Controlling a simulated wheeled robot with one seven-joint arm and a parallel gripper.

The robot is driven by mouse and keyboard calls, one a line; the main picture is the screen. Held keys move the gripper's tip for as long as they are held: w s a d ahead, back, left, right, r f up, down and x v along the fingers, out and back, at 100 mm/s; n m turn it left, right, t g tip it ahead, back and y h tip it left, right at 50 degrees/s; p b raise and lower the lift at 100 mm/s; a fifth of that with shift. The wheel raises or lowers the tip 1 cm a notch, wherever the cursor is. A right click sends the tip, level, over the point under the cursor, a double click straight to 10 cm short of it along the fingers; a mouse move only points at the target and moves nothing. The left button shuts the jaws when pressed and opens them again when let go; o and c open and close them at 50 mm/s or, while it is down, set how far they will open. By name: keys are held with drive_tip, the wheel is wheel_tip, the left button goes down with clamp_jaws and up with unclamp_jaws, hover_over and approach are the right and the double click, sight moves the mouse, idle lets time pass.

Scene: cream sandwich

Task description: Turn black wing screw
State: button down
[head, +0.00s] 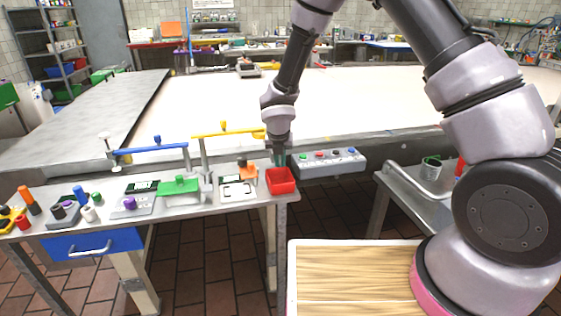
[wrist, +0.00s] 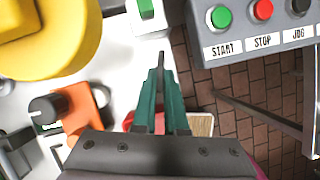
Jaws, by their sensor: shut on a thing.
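My gripper (head: 279,160) is over the red bin (head: 283,181) at the right end of the grey bench in the head view. In the wrist view its teal fingers (wrist: 160,95) are close together around a thin dark grey piece (wrist: 161,62) that sticks out past the tips. I cannot tell whether this piece is the black wing screw. A black knob (head: 242,162) sits by an orange block (head: 249,172) left of the bin. In the wrist view the black knob (wrist: 44,108) and orange block (wrist: 76,106) are left of the fingers, apart from them.
A grey button box (head: 330,163) stands right of my gripper. A yellow clamp bar (head: 228,133) and a blue clamp bar (head: 150,149) rise over the bench to the left. A green block (head: 180,185) lies below them. A wood-topped surface (head: 350,272) is in front.

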drive_tip(key=m, duration=0.2)
drive_tip(key=m+h, duration=0.1)
drive_tip(key=m, duration=0.1)
drive_tip(key=m+h, duration=0.1)
drive_tip(key=m, duration=0.1)
drive_tip(key=shift+w+a, duration=0.1)
drive_tip(key=shift+a, duration=0.25)
drive_tip(key=shift+g, duration=0.3)
drive_tip(key=c, duration=1)
unclamp_jaws()
drive_tip(key=shift+o, duration=0.2)
drive_tip(key=v, duration=1)
drive_tip(key=shift+a+r, duration=0.2)
drive_tip(key=shift+r, duration=0.15)
